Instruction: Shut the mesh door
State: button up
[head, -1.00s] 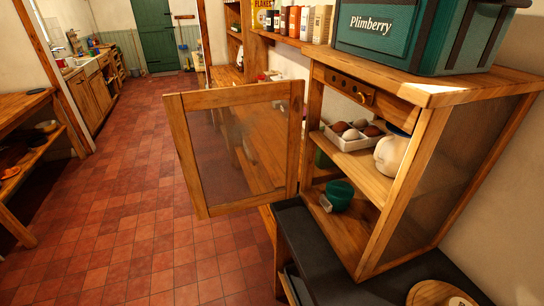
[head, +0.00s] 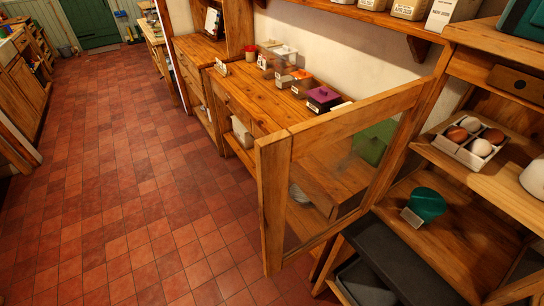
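The mesh door (head: 273,205) has a pine frame around a see-through mesh panel. It stands wide open in the head view, swung out from the left side of the cupboard (head: 484,72). Its free edge points toward the lower left, over the tiled floor. The cupboard's front is uncovered, and its shelves show. My gripper is not in the head view.
On the cupboard shelves are an egg tray (head: 462,151), a green pot (head: 427,203) and part of a white jug (head: 536,180). A dark surface (head: 388,262) lies below. A wooden counter (head: 262,101) with small boxes runs behind the door. The tiled floor (head: 130,190) at left is clear.

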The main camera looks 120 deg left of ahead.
aim_at(274, 152)
jog(key=k, duration=1.35)
jog(key=u, duration=2.2)
jog(key=k, duration=0.85)
jog(key=u, duration=1.25)
jog(key=i, duration=1)
